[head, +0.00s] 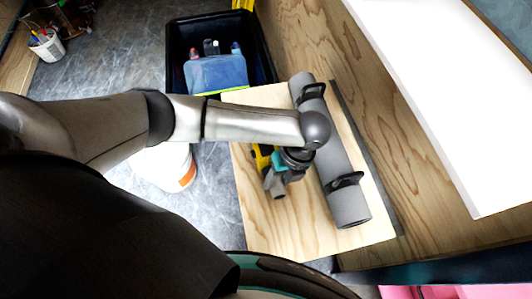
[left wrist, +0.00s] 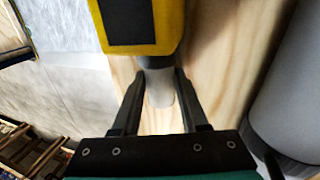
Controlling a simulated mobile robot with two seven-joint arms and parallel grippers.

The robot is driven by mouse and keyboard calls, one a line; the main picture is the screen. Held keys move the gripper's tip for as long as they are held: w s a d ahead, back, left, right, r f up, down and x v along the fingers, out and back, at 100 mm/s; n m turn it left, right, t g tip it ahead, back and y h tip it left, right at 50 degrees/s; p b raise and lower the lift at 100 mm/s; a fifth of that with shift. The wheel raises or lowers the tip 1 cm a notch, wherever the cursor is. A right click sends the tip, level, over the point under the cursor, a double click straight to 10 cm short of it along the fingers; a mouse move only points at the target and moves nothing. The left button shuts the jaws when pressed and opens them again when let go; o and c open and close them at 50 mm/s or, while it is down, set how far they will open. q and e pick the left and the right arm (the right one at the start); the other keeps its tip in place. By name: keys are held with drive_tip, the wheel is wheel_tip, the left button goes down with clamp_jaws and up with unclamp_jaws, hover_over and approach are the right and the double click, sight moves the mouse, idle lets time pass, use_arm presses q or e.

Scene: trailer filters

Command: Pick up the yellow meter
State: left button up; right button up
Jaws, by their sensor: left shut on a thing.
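The yellow meter (left wrist: 165,28) has a dark screen panel and a grey stem at its near end. In the head view only a small yellow part of the meter (head: 261,161) shows beside my left wrist; my arm hides much of it. My left gripper (left wrist: 160,85) is shut on the grey stem, with one finger on each side. In the head view my left gripper (head: 274,180) is over the light wooden board (head: 275,232), left of the grey pipe. I cannot tell whether the meter touches the board. My right gripper is not in view.
The thick grey pipe (head: 345,206) with black clamps lies on the board, close right of my left gripper. A black bin (head: 262,55) with a blue container stands behind. A white bucket (head: 165,168) is at left. A wooden wall and white ledge (head: 445,90) bound the right side.

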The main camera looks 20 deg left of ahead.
use_arm(q)
clamp_jaws()
idle(0.5)
